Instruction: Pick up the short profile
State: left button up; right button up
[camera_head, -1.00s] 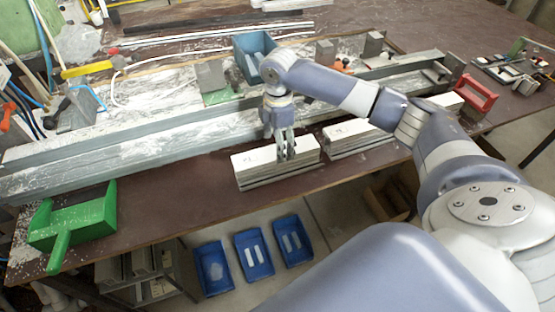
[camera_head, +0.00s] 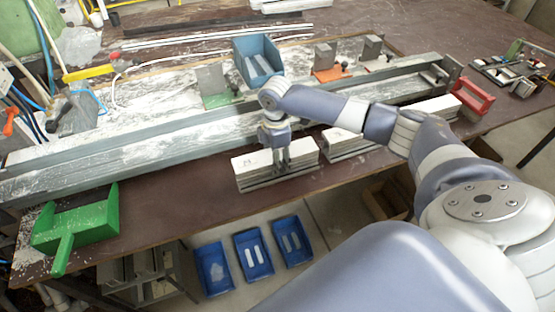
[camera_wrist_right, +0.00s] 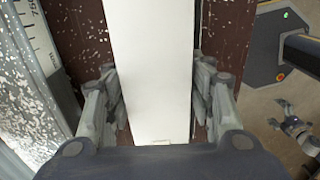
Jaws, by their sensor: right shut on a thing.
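A short profile (camera_head: 301,150), white on top, lies along the front part of the bench at the middle of the head view. It has grey layered sides and sits left of a similar profile (camera_head: 345,141). My right gripper (camera_head: 281,160) comes down from above over its middle, with a finger on each side. In the right wrist view the white top of the profile (camera_wrist_right: 152,70) runs between my fingers, which are shut on it. The lower ends of the fingers are partly hidden.
A long grey rail (camera_head: 140,145) runs just behind the profiles. A blue bin (camera_head: 257,61) stands behind the rail. More blue bins (camera_head: 253,256) stand below the bench edge.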

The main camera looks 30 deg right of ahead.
jog(key=shift+r, duration=0.1)
jog(key=shift+w+r+b, duration=0.15)
jog(key=shift+r+b, duration=0.15)
jog(key=shift+r, duration=0.1)
notch_tip(320, 180, up, 2)
jog(key=shift+r+b, duration=0.25)
jog(key=shift+b, duration=0.2)
jog(key=s+a+r+b, duration=0.2)
jog(key=s+a, duration=0.8)
jog(key=s, duration=0.3)
pick_arm(q)
jog(key=shift+w+f, duration=0.25)
jog(key=shift+f, duration=0.65)
jog(key=shift+w+f, duration=0.25)
jog(key=shift+f, duration=0.65)
pick_arm(e)
jog(key=shift+s+a+r+m, duration=0.45)
jog(key=shift+r+m, duration=0.75)
jog(key=shift+m, duration=1.35)
jog(key=shift+s+a+r+m, duration=0.3)
jog(key=shift+a+r+m, duration=0.65)
jog(key=shift+m, duration=1.65)
jog(key=shift+s+a+r+m, duration=0.35)
jog(key=shift+r+m, duration=1.1)
jog(key=shift+m, duration=1.1)
jog(key=shift+d, duration=0.15)
